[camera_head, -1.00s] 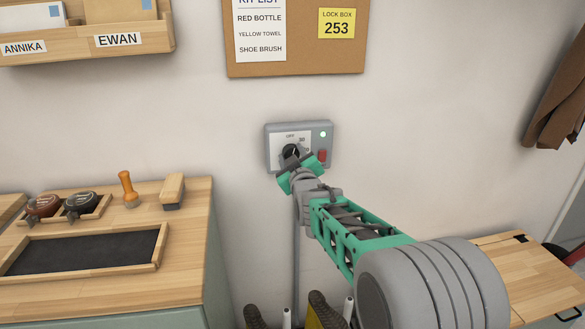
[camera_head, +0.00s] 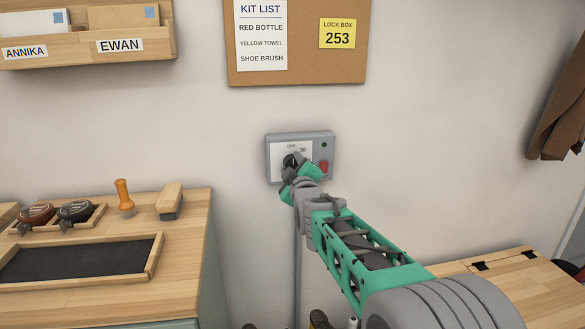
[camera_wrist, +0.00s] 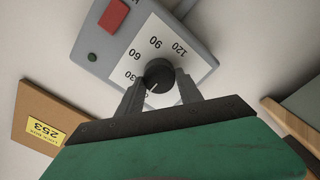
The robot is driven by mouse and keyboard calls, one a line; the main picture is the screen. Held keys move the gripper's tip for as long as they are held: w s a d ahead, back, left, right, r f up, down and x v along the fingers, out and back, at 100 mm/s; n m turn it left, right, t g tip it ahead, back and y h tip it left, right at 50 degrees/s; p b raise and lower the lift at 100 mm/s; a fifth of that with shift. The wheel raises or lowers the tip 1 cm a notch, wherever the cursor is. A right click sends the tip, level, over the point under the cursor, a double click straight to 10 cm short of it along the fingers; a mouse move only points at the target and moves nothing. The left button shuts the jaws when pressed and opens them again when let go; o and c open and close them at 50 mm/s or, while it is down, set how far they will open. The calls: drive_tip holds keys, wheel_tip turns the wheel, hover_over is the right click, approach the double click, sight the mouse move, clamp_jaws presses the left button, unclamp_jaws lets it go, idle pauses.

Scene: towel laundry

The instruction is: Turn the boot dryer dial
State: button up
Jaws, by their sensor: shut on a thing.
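The boot dryer control box (camera_head: 327,145) is a grey box with a white dial plate on the wall. My gripper (camera_head: 291,168) is shut on its black dial (camera_wrist: 160,73), with one finger on each side in the wrist view. The plate (camera_wrist: 150,45) shows 30, 60, 90 and 120; the dial's pale mark points to the lower left in the wrist view, near the partly hidden low end. The red switch (camera_wrist: 111,14) is beside the plate. The indicator light (camera_wrist: 93,57) is dark; it also looks dark in the head view (camera_head: 324,145).
A wooden-topped cabinet (camera_head: 190,240) with a tray, tins and brushes stands at the left. A corkboard (camera_head: 300,70) hangs above the box. A wooden bench (camera_head: 510,275) is at the lower right. A brown coat (camera_head: 560,110) hangs at the right.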

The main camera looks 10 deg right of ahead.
drive_tip(key=o, duration=1.4)
drive_tip(key=shift+c, duration=0.2)
drive_tip(key=shift+s, duration=0.1)
drive_tip(key=s, duration=0.7)
drive_tip(key=shift+s, duration=0.3)
drive_tip(key=s+f+m+g+p, duration=0.1)
drive_tip(key=s+m+g+p, duration=0.9)
drive_tip(key=s+p, duration=1.2)
drive_tip(key=s+g, duration=0.4)
drive_tip(key=s, duration=0.5)
drive_tip(key=shift+s+f+g, duration=0.2)
drive_tip(key=shift+f+g, duration=0.05)
drive_tip(key=shift+g, duration=0.15)
